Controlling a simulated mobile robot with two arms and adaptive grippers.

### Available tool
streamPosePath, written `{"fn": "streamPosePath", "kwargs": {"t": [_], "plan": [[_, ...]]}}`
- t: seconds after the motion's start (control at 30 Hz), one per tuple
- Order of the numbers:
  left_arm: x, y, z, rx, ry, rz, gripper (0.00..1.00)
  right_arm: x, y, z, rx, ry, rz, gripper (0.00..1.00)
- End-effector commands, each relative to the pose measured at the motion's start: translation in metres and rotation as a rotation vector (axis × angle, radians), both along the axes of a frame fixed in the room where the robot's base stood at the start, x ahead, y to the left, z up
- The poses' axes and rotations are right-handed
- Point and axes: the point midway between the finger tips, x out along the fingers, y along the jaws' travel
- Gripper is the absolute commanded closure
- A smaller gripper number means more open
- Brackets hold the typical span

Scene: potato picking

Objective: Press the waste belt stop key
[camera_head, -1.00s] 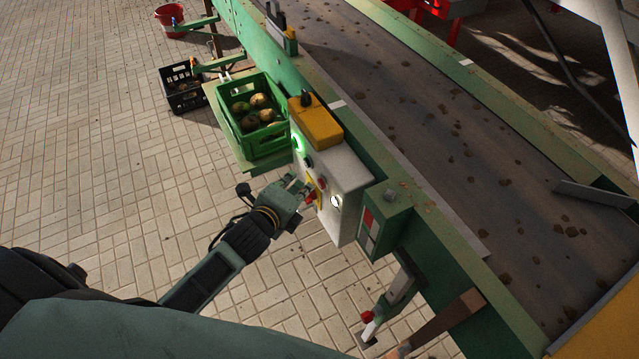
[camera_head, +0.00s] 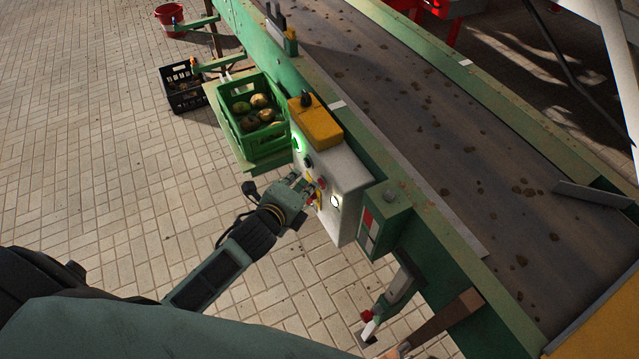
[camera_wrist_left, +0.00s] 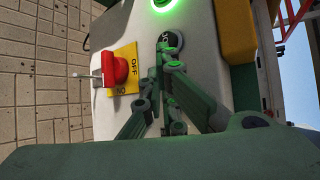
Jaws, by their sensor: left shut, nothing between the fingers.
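The pale control box (camera_head: 345,175) is on the near side of the belt. In the head view its keys are a green-lit one (camera_head: 298,144), a dark one (camera_head: 309,162), a red one (camera_head: 322,183) and a white-lit one (camera_head: 336,201). My left gripper (camera_head: 306,181) is shut and empty, close to the box face. In the left wrist view its fingertips (camera_wrist_left: 165,46) overlap the dark round key (camera_wrist_left: 174,40), below the green-lit key (camera_wrist_left: 162,3). I cannot tell whether they touch. The fingers hide the box face below. No key label is readable. My right gripper is not in view.
A green crate (camera_head: 277,143) of potatoes stands left of the box, with a yellow block (camera_head: 316,125) above. The belt (camera_head: 420,110) carries scattered clods. Open floor lies left.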

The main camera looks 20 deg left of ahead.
Motion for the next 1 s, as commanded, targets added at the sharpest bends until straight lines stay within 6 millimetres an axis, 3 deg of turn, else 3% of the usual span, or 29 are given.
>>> {"fn": "streamPosePath", "kwargs": {"t": [0.7,1.0], "plan": [[0.0035,-0.0038,-0.0005,0.000,0.001,-0.001,1.00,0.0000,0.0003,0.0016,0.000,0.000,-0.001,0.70],[-0.0057,0.0048,0.0008,0.002,0.002,0.000,1.00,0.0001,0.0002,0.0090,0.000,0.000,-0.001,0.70]]}}
